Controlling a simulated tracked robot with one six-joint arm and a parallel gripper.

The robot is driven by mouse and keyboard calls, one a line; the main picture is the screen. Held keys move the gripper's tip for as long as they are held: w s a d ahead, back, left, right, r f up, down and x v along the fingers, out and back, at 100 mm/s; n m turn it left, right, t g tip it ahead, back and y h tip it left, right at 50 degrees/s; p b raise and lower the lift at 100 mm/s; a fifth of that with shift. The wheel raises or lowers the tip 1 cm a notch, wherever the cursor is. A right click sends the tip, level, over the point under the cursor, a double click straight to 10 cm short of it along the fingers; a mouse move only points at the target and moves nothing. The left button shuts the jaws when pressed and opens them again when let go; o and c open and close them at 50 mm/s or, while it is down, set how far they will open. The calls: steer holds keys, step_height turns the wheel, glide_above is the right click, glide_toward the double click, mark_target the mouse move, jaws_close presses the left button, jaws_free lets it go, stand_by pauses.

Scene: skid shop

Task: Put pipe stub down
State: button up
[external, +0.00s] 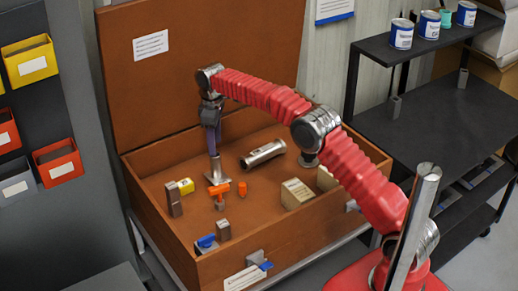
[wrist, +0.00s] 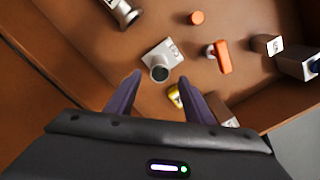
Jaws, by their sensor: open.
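A grey metal pipe stub with a square, flat base (external: 218,176) stands upright on the floor of the open brown box (external: 150,190). In the wrist view its round open end and base (wrist: 157,59) show just beyond the fingertips. My gripper (external: 212,150) points down over it with purple fingers. In the wrist view the gripper (wrist: 160,78) has its fingers apart with nothing held between them. Whether a finger touches the stub cannot be told.
A metal flanged cylinder (external: 263,155) lies right of the stub. Cream blocks (external: 297,193) are at the right. Box walls surround everything.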

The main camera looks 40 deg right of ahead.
steer(key=s+d+r+m+t, duration=0.1)
steer(key=s+d+r+m, duration=0.1)
steer(key=s+d+r, duration=0.5)
steer(key=s+d+r+m+t, duration=0.2)
steer(key=s+d+r, duration=0.1)
steer(key=s+r, duration=0.8)
steer(key=s+d+f+m+t, duration=0.1)
steer(key=s+d+f, duration=0.1)
steer(key=s, duration=0.7)
steer(key=s+d+f+m, duration=0.2)
steer(key=s, duration=0.7)
steer(key=s+d+f+m+t, duration=0.1)
steer(key=s+d+f+m, duration=0.1)
steer(key=s, duration=0.7)
steer(key=shift+d+f+t, duration=0.3)
steer(key=shift+d+f, duration=0.1)
steer(key=shift+f, duration=0.2)
steer(key=shift+o, duration=0.4)
